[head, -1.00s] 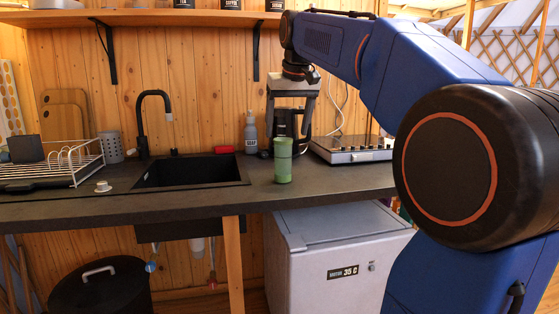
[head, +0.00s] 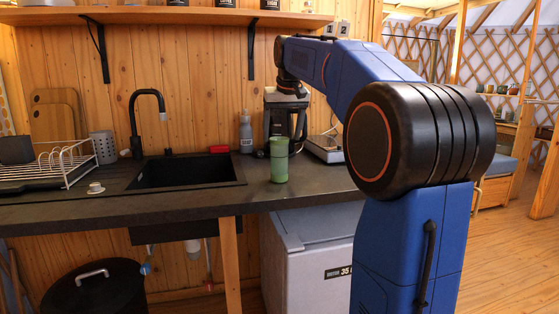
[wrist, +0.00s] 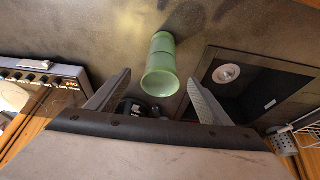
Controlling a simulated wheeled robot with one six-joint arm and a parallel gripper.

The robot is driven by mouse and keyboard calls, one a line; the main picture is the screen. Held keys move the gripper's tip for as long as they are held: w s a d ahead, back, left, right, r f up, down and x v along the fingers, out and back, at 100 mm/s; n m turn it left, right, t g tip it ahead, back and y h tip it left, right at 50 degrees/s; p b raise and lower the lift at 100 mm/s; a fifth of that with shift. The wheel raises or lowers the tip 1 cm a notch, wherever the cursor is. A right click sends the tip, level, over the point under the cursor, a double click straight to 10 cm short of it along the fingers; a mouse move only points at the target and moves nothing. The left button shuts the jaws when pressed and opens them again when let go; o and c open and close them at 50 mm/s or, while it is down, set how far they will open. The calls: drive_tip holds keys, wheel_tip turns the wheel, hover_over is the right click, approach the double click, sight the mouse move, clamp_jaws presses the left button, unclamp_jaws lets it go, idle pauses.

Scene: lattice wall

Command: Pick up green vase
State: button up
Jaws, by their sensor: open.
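The green vase (head: 279,160) stands upright on the dark counter, just right of the sink. My gripper (head: 285,138) hangs above the counter at the vase, fingers down, partly against the dark coffee maker behind. In the wrist view the vase (wrist: 160,65) shows centred, between and slightly beyond the two spread fingertips of my gripper (wrist: 158,80). The gripper is open and empty, and a gap shows on each side of the vase. How far the fingertips reach down beside it is hard to tell.
The black sink (head: 187,171) lies left of the vase. A grey bottle (head: 246,134) and a dark coffee maker (head: 292,122) stand behind it. A stove (head: 325,148) is to the right. A dish rack (head: 50,168) and small cup (head: 95,187) are at the left.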

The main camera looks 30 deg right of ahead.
sight(280, 153)
drive_tip(key=shift+x, duration=4.1)
drive_tip(key=shift+a, duration=0.1)
drive_tip(key=c, duration=1.4)
drive_tip(key=shift+r, duration=5)
